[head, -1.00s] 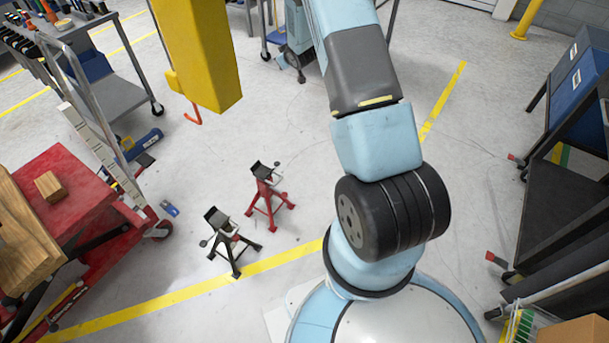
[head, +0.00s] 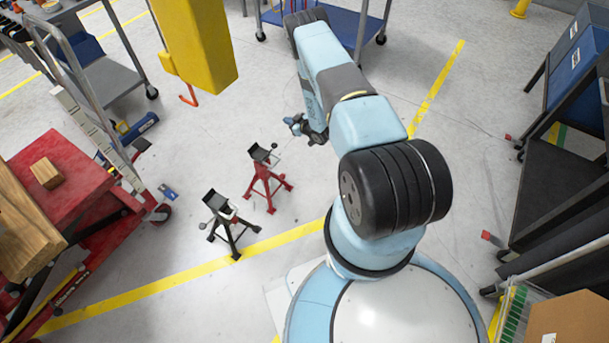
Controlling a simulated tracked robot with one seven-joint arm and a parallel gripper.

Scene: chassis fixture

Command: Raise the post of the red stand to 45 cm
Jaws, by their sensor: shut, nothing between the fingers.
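The red stand (head: 267,184) stands upright on the grey floor in the head view, left of my arm. Its dark saddle tops a short post above splayed red legs. A thin light handle sticks out at its upper right. My gripper (head: 297,127) is just above and to the right of the stand's top, apart from it as far as I can see. Its fingers are small here and look closed, with nothing held. The post's height cannot be read from this view.
A black stand (head: 230,228) stands close to the red one, lower left. A red lift table (head: 66,174) with wooden blocks is at left. A yellow hoist column (head: 197,45) with an orange hook hangs above. Floor right of my arm is clear up to the dark shelves (head: 560,165).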

